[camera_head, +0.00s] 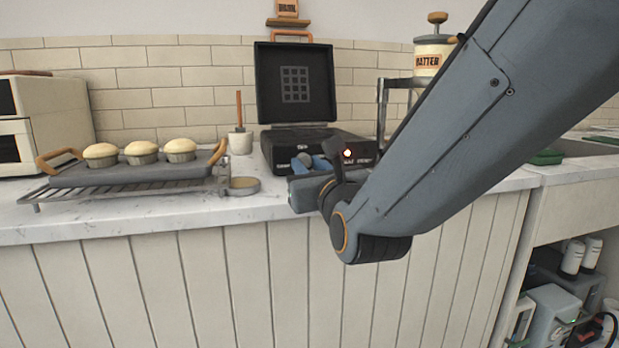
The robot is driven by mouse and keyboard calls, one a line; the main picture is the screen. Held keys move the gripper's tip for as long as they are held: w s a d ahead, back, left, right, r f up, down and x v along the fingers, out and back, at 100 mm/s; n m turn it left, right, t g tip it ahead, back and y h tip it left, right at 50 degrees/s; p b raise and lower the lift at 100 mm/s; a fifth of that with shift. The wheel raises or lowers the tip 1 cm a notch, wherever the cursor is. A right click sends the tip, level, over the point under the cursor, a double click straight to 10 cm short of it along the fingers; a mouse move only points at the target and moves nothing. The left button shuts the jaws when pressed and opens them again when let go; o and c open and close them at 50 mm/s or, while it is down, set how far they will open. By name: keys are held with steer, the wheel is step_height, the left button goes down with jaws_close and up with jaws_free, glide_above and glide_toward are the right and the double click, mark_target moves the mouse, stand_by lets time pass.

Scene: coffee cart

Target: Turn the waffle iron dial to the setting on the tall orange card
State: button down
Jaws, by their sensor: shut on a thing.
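The black waffle iron (268,110) stands on the counter with its lid open.
A tray (125,175) with several muffins sits on a rack at left. A white pot with a wooden-handled tool (240,138) stands left of the iron. A batter dispenser (430,60) is at right, partly behind my arm. A small round dish (243,186) is near the counter edge.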

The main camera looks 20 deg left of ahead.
steer(key=shift+f, duration=0.1)
stand_by(0.4)
steer(key=c, duration=1.8)
jaws_free()
steer(key=shift+o, duration=0.2)
steer(key=v, duration=0.5)
steer(key=shift+s+d, duration=0.1)
steer(key=shift+s, duration=0.25)
steer(key=shift+s+d+b, duration=0.35)
steer(key=shift+s+b, duration=0.1)
steer(key=shift+b, duration=0.4)
steer(key=shift+s+d+b, duration=0.25)
steer(key=shift+s+b, duration=0.1)
steer(key=shift+s, duration=0.1)
steer(key=shift+s, duration=0.1)
